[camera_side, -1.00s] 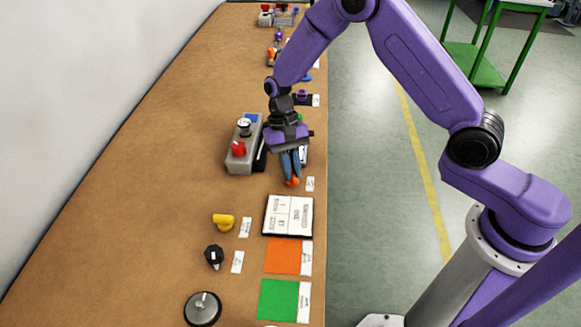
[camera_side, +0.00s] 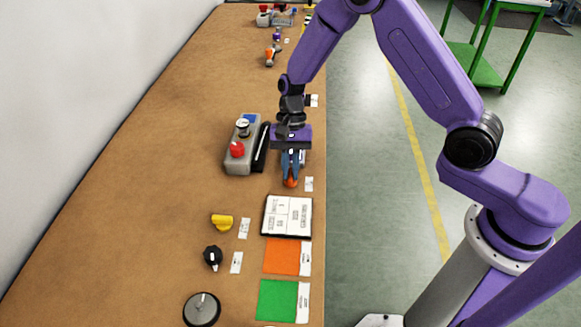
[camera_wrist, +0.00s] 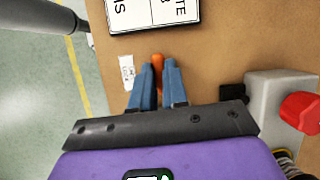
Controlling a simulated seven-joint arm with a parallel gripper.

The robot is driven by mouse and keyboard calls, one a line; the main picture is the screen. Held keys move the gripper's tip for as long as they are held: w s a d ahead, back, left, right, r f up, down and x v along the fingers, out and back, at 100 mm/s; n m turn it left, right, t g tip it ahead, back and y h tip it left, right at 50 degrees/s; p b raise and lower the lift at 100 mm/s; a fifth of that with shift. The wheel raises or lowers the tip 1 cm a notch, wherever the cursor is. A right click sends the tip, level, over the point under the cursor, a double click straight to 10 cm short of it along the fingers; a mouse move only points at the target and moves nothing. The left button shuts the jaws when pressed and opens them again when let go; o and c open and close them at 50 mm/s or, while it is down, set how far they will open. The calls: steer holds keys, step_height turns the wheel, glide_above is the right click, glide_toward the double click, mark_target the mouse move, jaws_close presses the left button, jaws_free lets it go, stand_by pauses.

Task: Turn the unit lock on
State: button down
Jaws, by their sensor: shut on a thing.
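The unit lock, a small orange knob (camera_side: 290,182), stands on the brown bench beside a white label (camera_side: 308,184). It also shows in the wrist view (camera_wrist: 157,60), between the blue fingers and poking out past them, with its label (camera_wrist: 127,72) just left. My gripper (camera_side: 291,175) points down at the bench and is shut on this knob. The fingers cover much of it, so I cannot read its on or off position.
A grey control box (camera_side: 233,165) with a red button (camera_side: 237,149) stands left of my gripper. A white lettered board (camera_side: 288,215) lies in front, then orange (camera_side: 281,256) and green (camera_side: 277,300) squares. A yellow knob (camera_side: 222,222) and black knob (camera_side: 213,257) stand left of these.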

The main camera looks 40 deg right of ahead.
steer(key=shift+w, duration=0.1)
steer(key=c, duration=1.1)
jaws_free()
steer(key=shift+c, duration=0.2)
steer(key=shift+r, duration=0.15)
steer(key=v, duration=1.7)
steer(key=shift+r, duration=0.1)
steer(key=s+a+r+n+t+h, duration=0.1)
steer(key=s+a+r+n+h, duration=0.15)
steer(key=s+n, duration=1)
steer(key=s+d+n+t, duration=0.1)
steer(key=s+d+n, duration=0.1)
steer(key=s, duration=0.4)
steer(key=s+d+f+n, duration=0.1)
steer(key=s+d+n, duration=0.2)
steer(key=s, duration=0.4)
steer(key=s+d+n+t, duration=0.1)
steer(key=s+d+n, duration=0.1)
steer(key=s, duration=0.5)
steer(key=shift+s+d+f+n+t, duration=0.2)
steer(key=shift+s+d+n+t, duration=0.15)
steer(key=shift+n, duration=0.4)
